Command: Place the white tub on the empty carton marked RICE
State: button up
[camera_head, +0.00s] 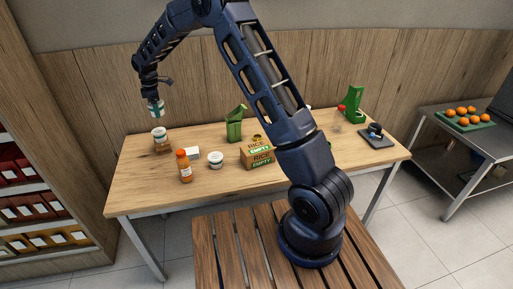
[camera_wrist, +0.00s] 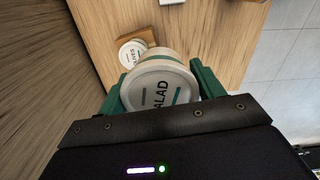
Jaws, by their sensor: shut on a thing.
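My gripper (camera_head: 154,101) is raised above the left end of the table. It is shut on a white tub (camera_wrist: 162,88), whose lid reads SALAD, between its green fingers. Below it, a second white tub (camera_head: 159,131) sits on a small brown block (camera_head: 162,146); this tub also shows in the wrist view (camera_wrist: 132,54), its lid lettering partly hidden. A third white tub (camera_head: 216,160) with a dark band stands on the table. The brown carton marked RICE and EMPTY (camera_head: 258,157) stands mid-table, to the right of that tub, well away from my gripper.
A green juicer (camera_head: 354,106) stands at the right. The table's front left is clear.

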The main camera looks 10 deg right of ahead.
jog(key=d+r+m, duration=0.1)
jog(key=d+r, duration=0.2)
jog(key=d, duration=0.9)
jog(key=r+m, duration=0.2)
jog(key=m, duration=0.3)
send_over(258, 147)
notch_tip(258, 147, down, 20)
jog(key=shift+w, duration=0.15)
jog(key=shift+f, duration=0.15)
jog(key=o, duration=0.9)
jog(key=shift+c, duration=0.2)
jog(key=shift+o, duration=1.1)
